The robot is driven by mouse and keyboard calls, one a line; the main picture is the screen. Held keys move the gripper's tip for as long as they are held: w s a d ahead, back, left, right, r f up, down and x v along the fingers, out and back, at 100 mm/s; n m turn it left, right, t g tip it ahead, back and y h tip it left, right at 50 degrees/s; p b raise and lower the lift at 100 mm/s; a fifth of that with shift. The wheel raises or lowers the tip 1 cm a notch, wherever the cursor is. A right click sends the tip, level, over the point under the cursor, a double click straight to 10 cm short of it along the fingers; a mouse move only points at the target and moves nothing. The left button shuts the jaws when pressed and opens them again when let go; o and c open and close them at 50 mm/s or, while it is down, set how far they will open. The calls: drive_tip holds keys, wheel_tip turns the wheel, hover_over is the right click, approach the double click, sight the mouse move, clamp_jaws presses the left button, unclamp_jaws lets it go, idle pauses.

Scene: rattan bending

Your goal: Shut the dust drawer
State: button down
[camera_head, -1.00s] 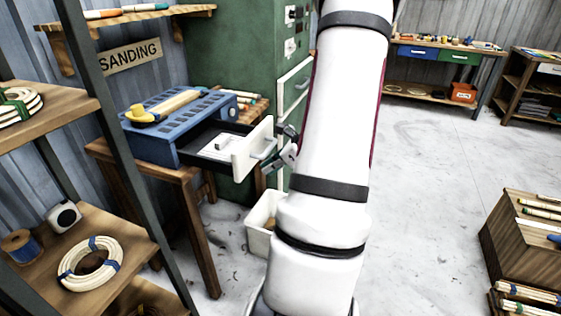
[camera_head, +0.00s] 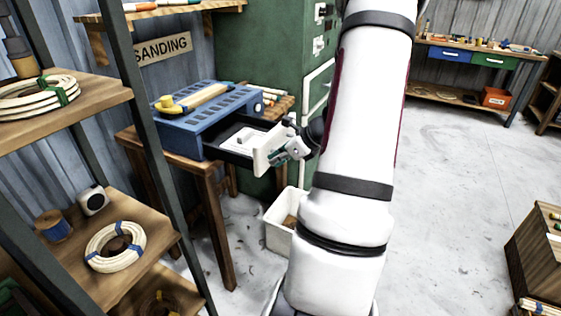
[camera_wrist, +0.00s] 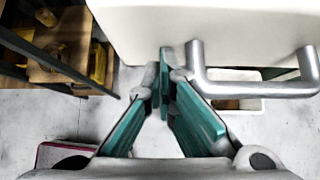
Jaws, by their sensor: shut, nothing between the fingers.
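The dust drawer (camera_head: 239,145) sticks out of the blue slotted sanding box (camera_head: 190,138) and stands partly open, with something pale and flat inside. Its white front (camera_head: 262,157) fills the top of the wrist view (camera_wrist: 150,25), with a grey bar handle (camera_wrist: 255,88) on it. My gripper (camera_head: 271,157) is at the outer side of the drawer front. In the wrist view its green fingers (camera_wrist: 165,62) are shut and empty, left of the handle and close to the front's lower edge. I cannot tell whether the tips touch the front.
The box stands on a wooden table (camera_head: 183,175) beside a green cabinet (camera_head: 258,50). A white bin (camera_head: 280,232) stands on the floor below the drawer. A shelf rack with rattan coils (camera_head: 115,246) is at the left. The floor at the right is mostly clear.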

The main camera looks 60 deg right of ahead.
sight(223, 145)
drive_tip(key=w, duration=0.6)
drive_tip(key=w+a, duration=0.1)
drive_tip(key=w, duration=0.5)
drive_tip(key=w+b, duration=0.1)
drive_tip(key=w, duration=0.6)
drive_tip(key=shift+a, duration=0.25)
drive_tip(key=shift+w, duration=0.2)
drive_tip(key=shift+a+r, duration=0.1)
